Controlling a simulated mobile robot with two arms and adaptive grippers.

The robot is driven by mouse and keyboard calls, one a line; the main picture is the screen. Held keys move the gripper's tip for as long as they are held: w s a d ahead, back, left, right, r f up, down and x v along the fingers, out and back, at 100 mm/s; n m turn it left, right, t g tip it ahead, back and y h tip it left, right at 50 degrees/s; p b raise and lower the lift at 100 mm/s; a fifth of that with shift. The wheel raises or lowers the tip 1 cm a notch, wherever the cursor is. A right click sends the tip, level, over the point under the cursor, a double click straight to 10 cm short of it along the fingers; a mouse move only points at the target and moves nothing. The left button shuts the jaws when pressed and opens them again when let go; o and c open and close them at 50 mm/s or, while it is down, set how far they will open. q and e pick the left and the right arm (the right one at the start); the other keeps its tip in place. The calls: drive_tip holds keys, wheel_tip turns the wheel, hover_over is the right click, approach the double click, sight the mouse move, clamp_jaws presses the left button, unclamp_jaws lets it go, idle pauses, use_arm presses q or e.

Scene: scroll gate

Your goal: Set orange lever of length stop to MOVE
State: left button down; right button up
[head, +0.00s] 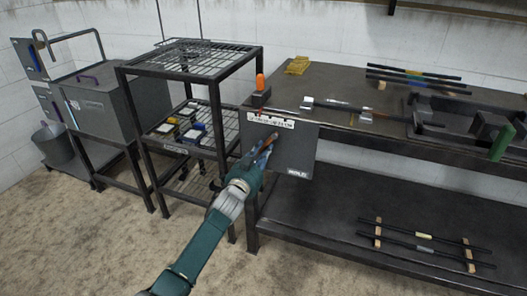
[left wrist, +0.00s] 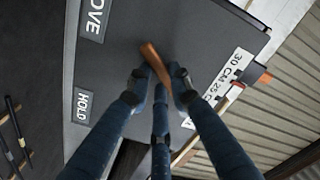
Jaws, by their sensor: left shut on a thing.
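The length stop is a dark grey plate (head: 297,148) on the front edge of the workbench, with a white length scale (head: 270,120) along its top. In the left wrist view the plate (left wrist: 190,30) carries a MOVE label (left wrist: 95,18) and a HOLD label (left wrist: 82,105). The orange lever (left wrist: 154,62) stands out from the plate between the fingertips. My left gripper (left wrist: 158,75) is shut on it; it also shows in front of the plate in the head view (head: 263,152). The fingers hide part of the lever and its pivot. My right gripper is out of view.
An orange knob (head: 260,82) stands above the scale's left end. The workbench top (head: 340,80) holds dark rods (head: 415,75) and a clamp-like fixture with a green handle (head: 501,142). A wire-shelf rack (head: 190,60) stands close left of the arm.

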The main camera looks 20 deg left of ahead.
use_arm(q)
drive_tip(key=c, duration=1.5)
unclamp_jaws()
drive_tip(key=shift+c, duration=0.2)
drive_tip(key=shift+s, duration=0.5)
drive_tip(key=s, duration=1.1)
drive_tip(key=shift+a, duration=0.25)
